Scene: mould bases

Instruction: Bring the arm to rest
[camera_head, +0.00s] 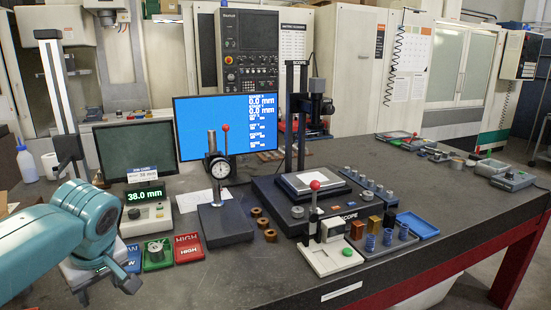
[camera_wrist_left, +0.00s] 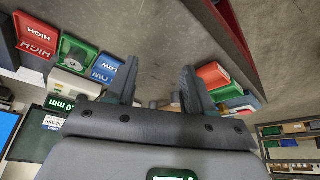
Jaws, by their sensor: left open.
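My left arm (camera_head: 60,235) is teal and reaches in from the left edge in the head view, over the table's near left corner. My left gripper (camera_wrist_left: 157,75) shows in the left wrist view with its two dark fingers spread apart and no part clearly held between them. The green bin holds a grey round part (camera_head: 155,246). My right gripper is not in view.
A gauge display (camera_head: 148,215) reads 38.0 mm behind the bins. A dial gauge stand (camera_head: 225,222), a black scope stand (camera_head: 300,205) and a parts tray (camera_head: 390,240) stand to the right. The dark table's front strip (camera_head: 270,275) is clear.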

